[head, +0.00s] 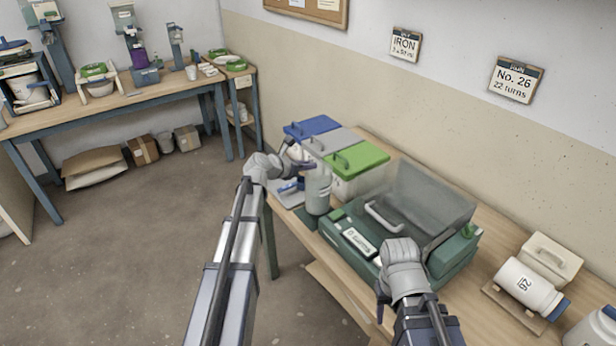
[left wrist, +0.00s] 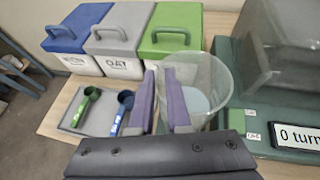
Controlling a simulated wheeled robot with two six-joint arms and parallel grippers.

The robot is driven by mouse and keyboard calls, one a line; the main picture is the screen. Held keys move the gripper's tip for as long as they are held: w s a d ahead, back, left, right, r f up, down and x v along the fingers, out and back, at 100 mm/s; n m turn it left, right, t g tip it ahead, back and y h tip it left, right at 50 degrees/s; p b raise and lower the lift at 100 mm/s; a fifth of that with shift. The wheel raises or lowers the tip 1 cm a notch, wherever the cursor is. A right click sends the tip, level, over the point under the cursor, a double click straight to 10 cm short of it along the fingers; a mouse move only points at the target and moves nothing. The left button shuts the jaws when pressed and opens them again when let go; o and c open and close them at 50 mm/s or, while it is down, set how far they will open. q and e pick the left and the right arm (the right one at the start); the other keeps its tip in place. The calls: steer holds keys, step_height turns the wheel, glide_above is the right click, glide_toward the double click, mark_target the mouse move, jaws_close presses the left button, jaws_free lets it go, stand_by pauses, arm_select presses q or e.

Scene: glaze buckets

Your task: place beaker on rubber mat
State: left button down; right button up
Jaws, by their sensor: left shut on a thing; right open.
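The clear beaker (head: 318,192) is upright at the near left end of the bench. My left gripper (head: 302,164) is shut on its rim; in the left wrist view my purple-padded fingers (left wrist: 168,97) pinch the wall of the beaker (left wrist: 208,88). A dark green mat (head: 300,222), which looks like the rubber mat, shows at the bench edge below and around the beaker's base. I cannot tell whether the base touches it. In the left wrist view the gripper body hides that area. My right gripper (head: 382,298) is open and empty in front of the green case.
Bins with blue (head: 312,127), grey and green lids stand behind the beaker. A grey tray (left wrist: 75,120) holds two scoops. The green case (head: 350,245) with a clear cover is close on the right. A white jar (head: 527,287) lies further right.

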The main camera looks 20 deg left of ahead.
arm_select(q)
steer(key=shift+f+b, duration=1.15)
steer(key=shift+f, duration=0.4)
steer(key=shift+f, duration=0.2)
steer(key=c, duration=0.9)
jaws_free()
steer(key=shift+o, duration=0.2)
steer(key=shift+r, duration=0.25)
steer(key=p+v, duration=0.5)
steer(key=v, duration=0.7)
steer(key=shift+f, duration=0.1)
